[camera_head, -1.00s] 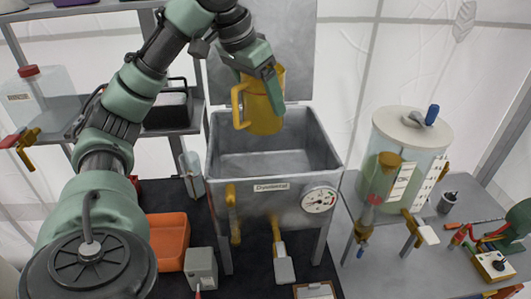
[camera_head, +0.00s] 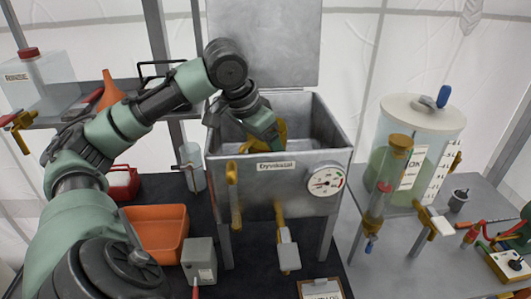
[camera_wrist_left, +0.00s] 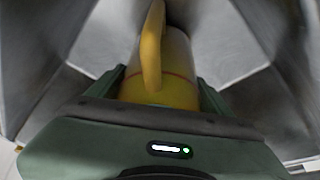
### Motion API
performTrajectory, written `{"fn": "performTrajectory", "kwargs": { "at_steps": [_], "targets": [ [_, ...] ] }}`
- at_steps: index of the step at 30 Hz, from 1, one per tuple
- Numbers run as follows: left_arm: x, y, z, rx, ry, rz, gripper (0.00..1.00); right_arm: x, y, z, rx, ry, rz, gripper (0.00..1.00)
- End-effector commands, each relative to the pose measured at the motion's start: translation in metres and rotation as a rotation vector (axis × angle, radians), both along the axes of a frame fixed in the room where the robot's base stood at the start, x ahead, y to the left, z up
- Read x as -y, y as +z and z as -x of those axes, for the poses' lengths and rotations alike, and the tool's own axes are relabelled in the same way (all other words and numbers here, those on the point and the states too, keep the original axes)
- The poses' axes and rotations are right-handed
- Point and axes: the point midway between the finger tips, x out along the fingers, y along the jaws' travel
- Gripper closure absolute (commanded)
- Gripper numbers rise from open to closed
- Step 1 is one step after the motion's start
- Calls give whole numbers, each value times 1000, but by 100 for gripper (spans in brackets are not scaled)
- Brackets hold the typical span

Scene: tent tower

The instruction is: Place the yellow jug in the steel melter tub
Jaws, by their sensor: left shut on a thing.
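The steel melter tub (camera_head: 222,172) stands on legs in the middle, with its lid raised behind it and a round gauge on its front right. My left gripper (camera_head: 277,146) reaches down into the tub from above. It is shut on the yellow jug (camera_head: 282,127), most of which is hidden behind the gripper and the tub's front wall. In the left wrist view the jug (camera_wrist_left: 165,90) sits between the two fingers, its handle toward the camera, with grey tub walls (camera_wrist_left: 230,40) around it. I cannot tell whether the jug touches the tub floor. My right gripper is not in view.
A clear tank of green liquid (camera_head: 385,160) stands on the table at right. An orange bin (camera_head: 160,232) and a grey box (camera_head: 199,261) lie at lower left. A shelf at left holds a clear jerrycan (camera_head: 40,80) and an orange funnel (camera_head: 110,92).

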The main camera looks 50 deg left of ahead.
Motion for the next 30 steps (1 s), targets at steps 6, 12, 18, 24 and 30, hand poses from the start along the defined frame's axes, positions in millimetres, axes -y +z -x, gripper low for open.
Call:
{"fn": "performTrajectory", "kwargs": {
  "at_steps": [6, 12, 18, 24, 30],
  "targets": [
    [0, -2, -1, 6, 0, 0, 90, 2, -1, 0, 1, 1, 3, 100],
    [0, -6, 0, 4, 0, -1, 90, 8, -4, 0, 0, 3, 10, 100],
    [0, -6, 0, 1, 0, 0, 0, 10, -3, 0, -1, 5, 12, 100],
    [0, 0, 0, 2, 0, 0, 0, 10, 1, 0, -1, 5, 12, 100],
    [-1, 27, 10, 7, 0, 0, 0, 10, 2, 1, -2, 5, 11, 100]
  ]
}}
